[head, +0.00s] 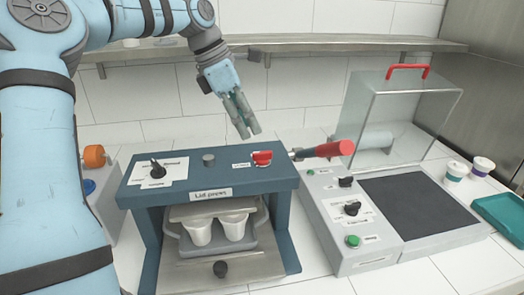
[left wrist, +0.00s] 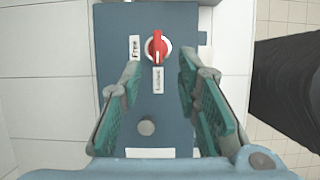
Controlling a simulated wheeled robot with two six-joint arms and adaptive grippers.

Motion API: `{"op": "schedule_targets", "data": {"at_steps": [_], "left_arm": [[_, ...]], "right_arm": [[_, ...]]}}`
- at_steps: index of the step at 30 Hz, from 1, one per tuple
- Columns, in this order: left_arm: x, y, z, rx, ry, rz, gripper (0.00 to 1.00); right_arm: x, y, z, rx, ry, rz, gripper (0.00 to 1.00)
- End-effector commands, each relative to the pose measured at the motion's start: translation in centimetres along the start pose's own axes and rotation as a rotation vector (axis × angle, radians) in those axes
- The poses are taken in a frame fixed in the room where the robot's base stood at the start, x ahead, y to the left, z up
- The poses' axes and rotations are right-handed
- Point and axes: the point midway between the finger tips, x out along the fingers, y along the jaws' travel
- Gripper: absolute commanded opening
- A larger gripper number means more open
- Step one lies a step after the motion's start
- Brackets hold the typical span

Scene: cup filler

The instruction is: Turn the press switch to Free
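The lid press (head: 140,190) is a blue-grey machine with a red rotary switch (head: 262,158) on its top, at the right. The left wrist view shows the switch (left wrist: 157,47) with a "Free" label (left wrist: 135,48) to its left and a "Locked" label (left wrist: 158,80) below it. Its grip stands vertical in that view, in line with "Locked". My left gripper (head: 247,130) is above the switch, pointing down, apart from it. In the left wrist view its fingers (left wrist: 160,68) are spread with nothing between them. My right gripper is not in view.
A red-handled lever (head: 325,150) sticks out right of the press. Two white cups (head: 200,231) stand inside the press. A black selector knob (head: 157,170) and a grey button (head: 208,159) are also on top. A control box (head: 355,262) and a clear cover (head: 395,105) stand at the right.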

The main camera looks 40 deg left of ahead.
Motion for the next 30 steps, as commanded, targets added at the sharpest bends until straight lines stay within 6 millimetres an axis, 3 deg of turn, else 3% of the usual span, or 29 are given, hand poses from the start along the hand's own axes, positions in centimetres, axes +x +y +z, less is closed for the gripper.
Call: {"op": "schedule_targets", "data": {"at_steps": [1, 4, 10, 18, 24, 30], "left_arm": [[1.8, -0.1, -0.2, -0.001, 0.003, -0.004, 0.3], [4.4, 0.0, -0.2, -0.001, 0.003, -0.002, 0.3], [7.4, -0.1, 0.0, 0.0, 0.001, -0.002, 0.3], [7.8, 0.0, 0.1, 0.002, 0.0, -0.001, 0.3], [7.7, 0.0, 0.1, 0.002, 0.0, -0.001, 0.0], [7.7, 0.0, 0.1, 0.002, 0.0, -0.002, 0.0]], "right_arm": [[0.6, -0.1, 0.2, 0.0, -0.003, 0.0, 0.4], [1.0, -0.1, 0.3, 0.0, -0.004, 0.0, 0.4], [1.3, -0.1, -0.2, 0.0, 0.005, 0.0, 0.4], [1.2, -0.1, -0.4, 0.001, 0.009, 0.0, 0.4], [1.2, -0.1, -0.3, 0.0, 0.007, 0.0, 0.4], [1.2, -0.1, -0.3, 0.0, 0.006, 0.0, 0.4]]}}
